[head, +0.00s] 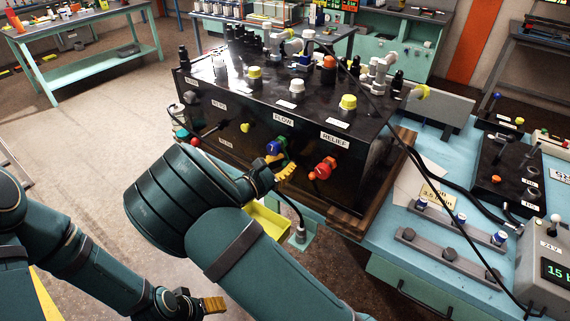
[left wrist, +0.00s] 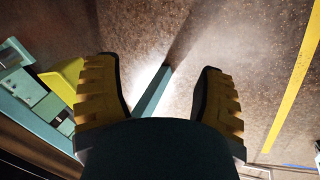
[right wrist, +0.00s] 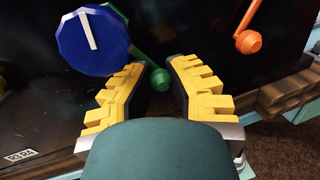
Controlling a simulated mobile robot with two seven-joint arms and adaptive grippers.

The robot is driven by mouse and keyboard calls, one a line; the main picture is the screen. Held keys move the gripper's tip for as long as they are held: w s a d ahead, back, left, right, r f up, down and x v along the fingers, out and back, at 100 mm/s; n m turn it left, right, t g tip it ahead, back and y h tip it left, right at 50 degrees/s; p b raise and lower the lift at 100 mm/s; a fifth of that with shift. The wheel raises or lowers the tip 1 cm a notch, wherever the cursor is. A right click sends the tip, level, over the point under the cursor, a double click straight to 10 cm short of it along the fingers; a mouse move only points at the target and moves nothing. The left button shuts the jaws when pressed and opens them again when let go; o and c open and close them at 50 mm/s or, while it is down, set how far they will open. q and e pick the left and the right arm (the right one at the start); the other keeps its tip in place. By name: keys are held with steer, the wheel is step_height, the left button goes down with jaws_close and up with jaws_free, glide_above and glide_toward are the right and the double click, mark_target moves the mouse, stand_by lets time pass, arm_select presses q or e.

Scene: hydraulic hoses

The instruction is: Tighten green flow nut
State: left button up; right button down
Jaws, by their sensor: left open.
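A green part with a rounded end (right wrist: 160,79) shows between the fingers of my right gripper (right wrist: 160,72) in the right wrist view. The fingers stand apart with slight gaps around it; whether either touches it cannot be told. In the head view, green (head: 282,143) shows below the FLOW label, beside a blue knob (head: 273,148), with my right gripper (head: 284,174) just below. The blue knob also shows in the right wrist view (right wrist: 93,40). My left gripper (left wrist: 165,95) is open and empty above the floor; it is low in the head view (head: 203,303).
The black box (head: 230,110) bears yellow and grey caps on top. A red RELIEF fitting (head: 322,168) is close right of my right gripper. A dark hose hangs below the box front, and a yellow tray (head: 265,222) lies under it.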

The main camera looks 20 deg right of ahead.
steer(key=shift+d+r, duration=0.1)
arm_select(q)
step_height(320, 180, down, 8)
steer(key=s+b, duration=0.2)
steer(key=b, duration=0.6)
steer(key=shift+d+g, duration=0.15)
steer(key=shift+g, duration=0.15)
arm_select(e)
steer(key=shift+w+a+r+m+y, duration=0.1)
steer(key=shift+w+a+m+y, duration=0.4)
steer(key=shift+m, duration=1.25)
steer(key=shift+w+a+r+m+y, duration=0.1)
steer(key=shift+w+a+m+y, duration=0.15)
steer(key=shift+w+a+m, duration=1.05)
steer(key=shift+w+d+m+y, duration=0.25)
steer(key=shift+w+m+y, duration=0.1)
steer(key=shift+m, duration=1.9)
arm_select(q)
steer(key=shift+r, duration=0.1)
arm_select(e)
steer(key=c, duration=0.9)
jaws_free()
steer(key=shift+d, duration=0.1)
arm_select(q)
steer(key=shift+d, duration=0.1)
arm_select(e)
steer(key=shift+o, duration=0.2)
steer(key=shift+a, duration=0.25)
